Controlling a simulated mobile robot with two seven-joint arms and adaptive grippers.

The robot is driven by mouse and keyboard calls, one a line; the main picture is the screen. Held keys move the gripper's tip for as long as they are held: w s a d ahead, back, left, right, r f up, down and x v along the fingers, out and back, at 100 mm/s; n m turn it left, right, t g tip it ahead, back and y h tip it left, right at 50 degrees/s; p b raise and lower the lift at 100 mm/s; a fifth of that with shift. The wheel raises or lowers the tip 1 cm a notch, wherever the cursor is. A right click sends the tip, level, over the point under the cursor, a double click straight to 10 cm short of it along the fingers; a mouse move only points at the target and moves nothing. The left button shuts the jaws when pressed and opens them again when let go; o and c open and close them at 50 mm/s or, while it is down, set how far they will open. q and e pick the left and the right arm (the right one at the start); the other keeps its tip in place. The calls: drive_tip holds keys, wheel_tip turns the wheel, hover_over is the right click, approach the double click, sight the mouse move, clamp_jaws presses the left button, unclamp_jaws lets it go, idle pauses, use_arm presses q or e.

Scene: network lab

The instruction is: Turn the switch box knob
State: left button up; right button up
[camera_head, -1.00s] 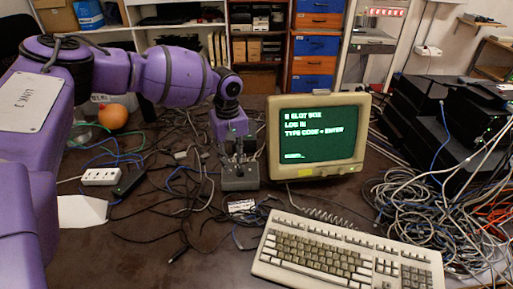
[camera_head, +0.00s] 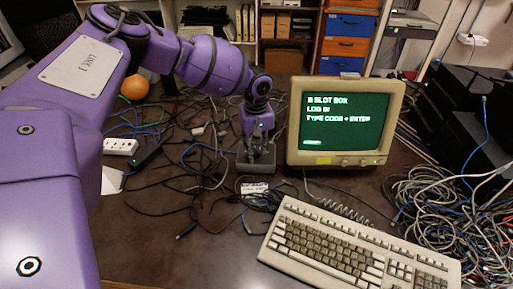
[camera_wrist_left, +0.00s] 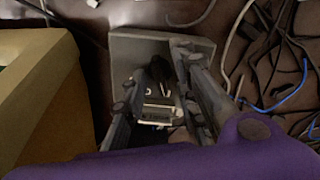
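The switch box (camera_head: 242,163) is a small grey box on the dark table, left of the monitor. It also shows in the left wrist view (camera_wrist_left: 150,42), with a dark knob (camera_wrist_left: 160,70) and a light label plate below it on its face. My left gripper (camera_head: 260,145) points down over the box and hides much of it in the head view. In the left wrist view its two fingers (camera_wrist_left: 157,82) are apart, one on each side of the knob. I cannot tell whether either finger touches the knob. My right gripper is not in view.
A beige keyboard (camera_head: 360,250) lies in front. Tangled cables (camera_head: 440,205) cover the right side, and loose cables surround the box. A white power strip (camera_head: 120,146) lies left.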

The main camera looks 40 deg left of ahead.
use_arm(q)
clamp_jaws()
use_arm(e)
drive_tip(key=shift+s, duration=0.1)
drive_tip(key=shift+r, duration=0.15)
use_arm(q)
drive_tip(key=shift+r+m+p, duration=0.1)
drive_tip(key=shift+m+p, duration=0.75)
drive_tip(key=shift+m, duration=0.25)
drive_tip(key=m+p, duration=0.1)
drive_tip(key=m, duration=0.1)
drive_tip(key=shift+m, duration=0.3)
drive_tip(key=m+p, duration=0.1)
drive_tip(key=m, duration=0.1)
drive_tip(key=shift+m, duration=0.4)
drive_tip(key=m, duration=0.3)
drive_tip(key=shift+m+p, duration=0.3)
drive_tip(key=m, duration=0.4)
drive_tip(key=shift+m, duration=0.3)
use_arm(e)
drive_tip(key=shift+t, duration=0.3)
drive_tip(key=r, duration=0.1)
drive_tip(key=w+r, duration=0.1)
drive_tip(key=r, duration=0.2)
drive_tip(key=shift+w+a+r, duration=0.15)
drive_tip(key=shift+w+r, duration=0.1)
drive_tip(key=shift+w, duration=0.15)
